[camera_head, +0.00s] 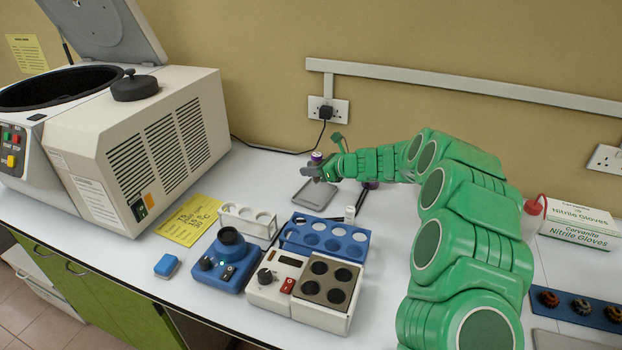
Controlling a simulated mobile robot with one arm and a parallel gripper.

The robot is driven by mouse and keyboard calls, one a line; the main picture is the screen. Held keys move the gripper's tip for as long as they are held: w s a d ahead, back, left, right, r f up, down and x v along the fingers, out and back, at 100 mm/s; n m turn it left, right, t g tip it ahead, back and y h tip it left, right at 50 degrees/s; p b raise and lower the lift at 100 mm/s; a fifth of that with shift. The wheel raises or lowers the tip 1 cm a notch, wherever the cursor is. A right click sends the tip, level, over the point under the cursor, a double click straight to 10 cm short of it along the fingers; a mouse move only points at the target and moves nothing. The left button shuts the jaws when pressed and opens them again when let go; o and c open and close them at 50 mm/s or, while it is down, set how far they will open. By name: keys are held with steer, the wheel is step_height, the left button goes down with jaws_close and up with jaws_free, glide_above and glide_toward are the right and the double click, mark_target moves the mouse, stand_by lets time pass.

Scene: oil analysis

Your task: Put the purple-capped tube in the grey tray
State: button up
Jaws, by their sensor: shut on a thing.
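The purple-capped tube shows mostly as its purple cap (316,157), just above my gripper. My gripper (314,171) is at the end of the green arm and is shut on the tube. The tube looks upright, with its lower part hidden by the gripper. The grey tray (315,197) lies flat on the bench, and the gripper is over its back part. I cannot tell whether the tube touches the tray. Another dark purple item (370,185) shows just below the arm, right of the tray, partly hidden.
A blue rack (325,240), a white rack (247,222), a blue mixer (226,262) and a white block heater (306,288) stand in front of the tray.

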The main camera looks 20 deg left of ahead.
mark_target(319, 159)
steer(key=shift+w+a+f, duration=0.35)
steer(key=shift+w+f, duration=0.15)
steer(key=shift+f, duration=0.3)
steer(key=shift+w+f, duration=0.1)
steer(key=shift+f, duration=1.45)
steer(key=shift+f, duration=0.15)
steer(key=o, duration=1)
steer(key=shift+o, duration=0.2)
steer(key=v, duration=0.3)
steer(key=shift+d+r, duration=0.1)
steer(key=shift+r, duration=0.4)
step_height(319, 159, up, 5)
steer(key=shift+r, duration=0.7)
